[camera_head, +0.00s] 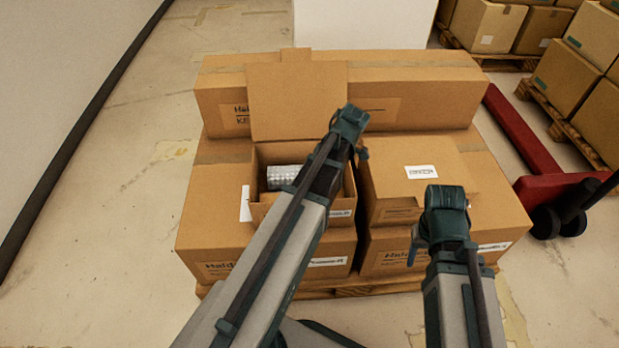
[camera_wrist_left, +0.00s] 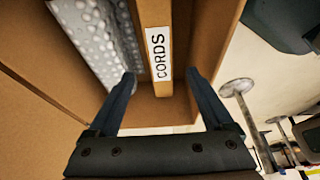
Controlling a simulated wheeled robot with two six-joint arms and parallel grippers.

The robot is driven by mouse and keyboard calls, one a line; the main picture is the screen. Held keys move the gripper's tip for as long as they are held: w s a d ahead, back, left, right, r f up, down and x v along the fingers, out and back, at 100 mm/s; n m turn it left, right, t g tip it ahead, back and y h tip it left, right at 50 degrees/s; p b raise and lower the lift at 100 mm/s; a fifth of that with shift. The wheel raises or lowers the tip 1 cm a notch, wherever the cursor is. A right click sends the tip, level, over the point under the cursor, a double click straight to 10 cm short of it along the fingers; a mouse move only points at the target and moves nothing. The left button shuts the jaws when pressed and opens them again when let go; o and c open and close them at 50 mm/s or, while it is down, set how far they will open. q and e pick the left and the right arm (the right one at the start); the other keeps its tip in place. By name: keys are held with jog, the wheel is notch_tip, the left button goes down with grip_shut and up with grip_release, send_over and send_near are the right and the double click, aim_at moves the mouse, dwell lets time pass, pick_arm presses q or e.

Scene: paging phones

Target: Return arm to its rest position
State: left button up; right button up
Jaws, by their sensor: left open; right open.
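An open cardboard box (camera_head: 346,200) stands in the stack, its flap raised at the back. Silver bubble wrap (camera_head: 283,177) lies inside; it also shows in the left wrist view (camera_wrist_left: 98,32). My left arm crosses in front of the box and hides part of its opening. My left gripper (camera_head: 350,128) is by the box's right side; its fingertips are mostly hidden here. In the left wrist view my left gripper (camera_wrist_left: 166,90) is open and empty, with a cardboard edge and a "CORDS" label (camera_wrist_left: 158,54) beyond its fingers. My right gripper (camera_head: 436,218) is before the right-hand box; its fingertips are mostly hidden.
A closed box (camera_head: 415,180) with a white label stands to the right, and a long box (camera_head: 425,95) lies behind. A red pallet jack (camera_head: 530,150) and more stacked boxes (camera_head: 567,75) are at the right. Floor is clear at the left.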

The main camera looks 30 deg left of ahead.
pick_arm(q)
jog(key=shift+p+v, duration=0.45)
jog(key=shift+v, duration=0.55)
pick_arm(e)
jog(key=shift+r, duration=0.9)
